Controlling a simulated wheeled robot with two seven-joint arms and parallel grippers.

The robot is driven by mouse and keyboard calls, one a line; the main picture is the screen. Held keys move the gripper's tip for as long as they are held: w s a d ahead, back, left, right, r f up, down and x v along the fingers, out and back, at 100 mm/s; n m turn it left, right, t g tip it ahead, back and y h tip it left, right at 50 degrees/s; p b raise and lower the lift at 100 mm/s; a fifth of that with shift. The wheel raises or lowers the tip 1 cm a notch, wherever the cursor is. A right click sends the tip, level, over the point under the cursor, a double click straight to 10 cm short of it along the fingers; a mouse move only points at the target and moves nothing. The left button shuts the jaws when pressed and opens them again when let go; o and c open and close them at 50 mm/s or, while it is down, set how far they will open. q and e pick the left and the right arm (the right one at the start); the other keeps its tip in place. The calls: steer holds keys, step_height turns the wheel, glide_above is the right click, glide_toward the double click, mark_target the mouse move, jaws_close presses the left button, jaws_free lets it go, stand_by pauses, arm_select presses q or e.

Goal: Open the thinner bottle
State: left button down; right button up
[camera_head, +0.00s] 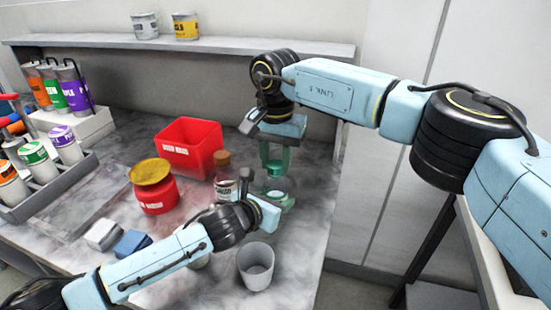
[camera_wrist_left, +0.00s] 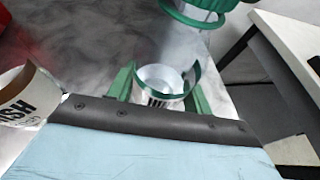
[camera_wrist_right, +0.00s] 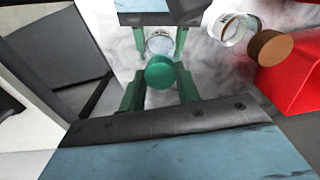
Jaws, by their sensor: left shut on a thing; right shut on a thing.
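The thinner bottle (camera_head: 277,185) is a clear bottle with a green cap (camera_head: 274,168) and stands near the right edge of the marble table. My right gripper (camera_head: 275,163) comes down from above and is shut on the green cap, which shows between its green fingers in the right wrist view (camera_wrist_right: 160,72). My left gripper (camera_head: 285,202) is shut around the bottle body from the side. The body shows between its fingers in the left wrist view (camera_wrist_left: 160,80). The label is largely hidden.
A bottle with a brown cap (camera_head: 222,158) stands close to my left gripper. A red bin (camera_head: 188,147), a red jar with a yellow lid (camera_head: 153,187), and a grey cup (camera_head: 256,267) are nearby. Racks of colored containers stand at far left. A shelf (camera_head: 200,45) runs along the back.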

mark_target(276, 164)
steer(key=n, duration=0.5)
steer(key=shift+r, duration=0.15)
stand_by(0.4)
steer(key=shift+r, duration=1)
steer(key=shift+r, duration=2)
arm_select(q)
steer(key=c, duration=0.5)
jaws_free()
